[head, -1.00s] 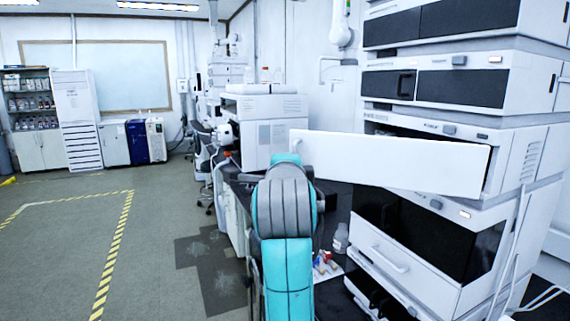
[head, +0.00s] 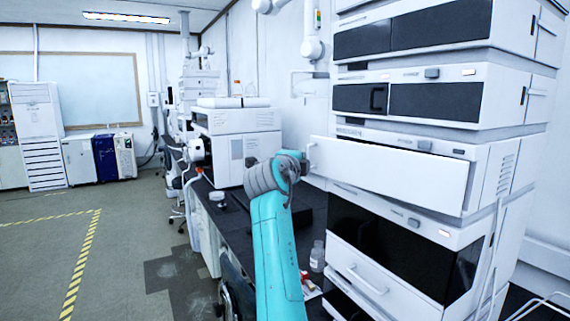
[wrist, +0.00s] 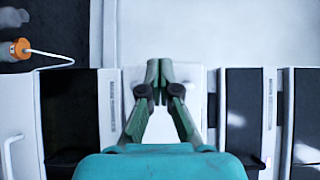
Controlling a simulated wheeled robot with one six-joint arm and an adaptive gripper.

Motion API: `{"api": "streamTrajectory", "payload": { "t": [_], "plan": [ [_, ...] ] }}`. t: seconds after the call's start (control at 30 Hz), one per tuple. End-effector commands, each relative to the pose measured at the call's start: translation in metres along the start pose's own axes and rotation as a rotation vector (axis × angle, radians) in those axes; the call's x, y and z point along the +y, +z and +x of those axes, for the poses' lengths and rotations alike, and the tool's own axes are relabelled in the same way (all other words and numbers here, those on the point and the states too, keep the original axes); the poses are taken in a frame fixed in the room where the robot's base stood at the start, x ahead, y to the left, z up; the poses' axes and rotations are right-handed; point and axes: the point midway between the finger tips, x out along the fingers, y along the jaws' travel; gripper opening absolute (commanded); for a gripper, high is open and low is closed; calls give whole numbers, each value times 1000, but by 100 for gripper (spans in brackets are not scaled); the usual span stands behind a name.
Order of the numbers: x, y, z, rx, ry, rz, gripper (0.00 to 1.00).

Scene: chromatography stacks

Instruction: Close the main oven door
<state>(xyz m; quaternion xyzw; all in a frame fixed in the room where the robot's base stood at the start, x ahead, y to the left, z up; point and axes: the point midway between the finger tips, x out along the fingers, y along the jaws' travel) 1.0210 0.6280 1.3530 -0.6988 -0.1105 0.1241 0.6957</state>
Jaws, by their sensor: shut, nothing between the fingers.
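The main oven door is a long white panel (head: 390,172) on a middle unit of the white stack in the head view. It stands slightly ajar, its left end out from the unit, with a dark gap above it. My gripper (wrist: 153,72) is shut and empty in the wrist view. Its fingertips are against or just in front of a white surface, probably the door; contact cannot be told. In the head view my arm's end is beside the door's left end and the fingers are mostly hidden.
Below the door is a unit with a dark window and a white drawer (head: 358,275). Dark-fronted units (head: 435,100) are stacked above. A bottle (head: 317,256) stands on the dark bench left of the stack. Open grey floor (head: 40,270) lies at the left.

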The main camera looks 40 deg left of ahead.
Motion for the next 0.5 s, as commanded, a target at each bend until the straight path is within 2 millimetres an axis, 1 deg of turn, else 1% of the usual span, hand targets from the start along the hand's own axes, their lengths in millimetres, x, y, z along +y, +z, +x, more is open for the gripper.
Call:
{"api": "streamTrajectory", "payload": {
  "t": [0.03,0.2,0.33,0.5],
  "plan": [
    [-1,-6,9,3,1,0,0],
    [-1,-17,32,1,2,0,0],
    [-2,-24,44,0,1,1,0],
    [-1,-28,52,-1,1,1,0]
  ]
}}
